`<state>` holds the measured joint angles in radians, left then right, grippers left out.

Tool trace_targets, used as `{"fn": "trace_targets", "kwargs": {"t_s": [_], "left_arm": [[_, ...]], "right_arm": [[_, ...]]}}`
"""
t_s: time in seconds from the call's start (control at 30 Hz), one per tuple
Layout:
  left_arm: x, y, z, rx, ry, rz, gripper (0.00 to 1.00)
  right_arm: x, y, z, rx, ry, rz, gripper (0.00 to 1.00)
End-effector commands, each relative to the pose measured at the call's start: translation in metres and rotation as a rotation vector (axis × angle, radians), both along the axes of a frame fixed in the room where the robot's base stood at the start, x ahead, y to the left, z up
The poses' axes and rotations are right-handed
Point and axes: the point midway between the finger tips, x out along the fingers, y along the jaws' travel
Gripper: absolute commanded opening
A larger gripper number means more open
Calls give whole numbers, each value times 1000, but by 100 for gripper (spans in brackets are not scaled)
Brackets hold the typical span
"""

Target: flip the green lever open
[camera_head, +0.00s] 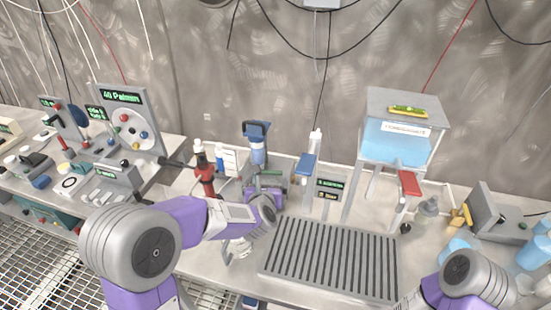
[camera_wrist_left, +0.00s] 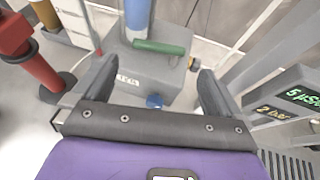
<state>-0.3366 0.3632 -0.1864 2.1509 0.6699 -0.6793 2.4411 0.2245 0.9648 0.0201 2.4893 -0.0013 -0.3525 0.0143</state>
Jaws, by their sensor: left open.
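The green lever (camera_wrist_left: 158,47) lies roughly level across a grey block (camera_wrist_left: 150,75) at the foot of a blue cylinder (camera_wrist_left: 137,15) in the left wrist view. In the head view the lever is a small green bar (camera_head: 272,172), partly crowded by my left gripper (camera_head: 265,188). My left gripper also shows in the left wrist view (camera_wrist_left: 155,85). It is open and empty, with one finger on each side of the block in the picture. The lever appears beyond the fingertips, between them. I cannot tell whether a finger touches the block. My right gripper is out of view.
A red bottle-like stand (camera_head: 204,170) is left of the gripper. A small display post (camera_head: 327,190) and a slatted drain tray (camera_head: 330,262) are to its right. A blue tank on a stand (camera_head: 398,140) has a red lever (camera_head: 410,183). Bare bench shows at the front left.

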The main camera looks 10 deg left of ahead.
Motion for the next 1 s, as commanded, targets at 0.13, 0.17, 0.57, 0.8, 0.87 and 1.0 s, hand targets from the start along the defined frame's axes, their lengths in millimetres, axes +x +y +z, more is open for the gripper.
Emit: {"fn": "trace_targets", "kwargs": {"t_s": [0.13,0.17,0.57,0.8,0.87,1.0], "left_arm": [[10,1,-5,1,1,1,100],[14,2,-7,1,0,2,100],[64,10,-28,1,1,0,100],[69,11,-29,1,0,1,100],[69,11,-29,1,0,0,100],[69,11,-29,1,0,0,88]], "right_arm": [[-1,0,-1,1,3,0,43],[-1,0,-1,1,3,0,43],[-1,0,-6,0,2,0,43],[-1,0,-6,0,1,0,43],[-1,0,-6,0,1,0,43],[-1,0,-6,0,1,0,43]]}}
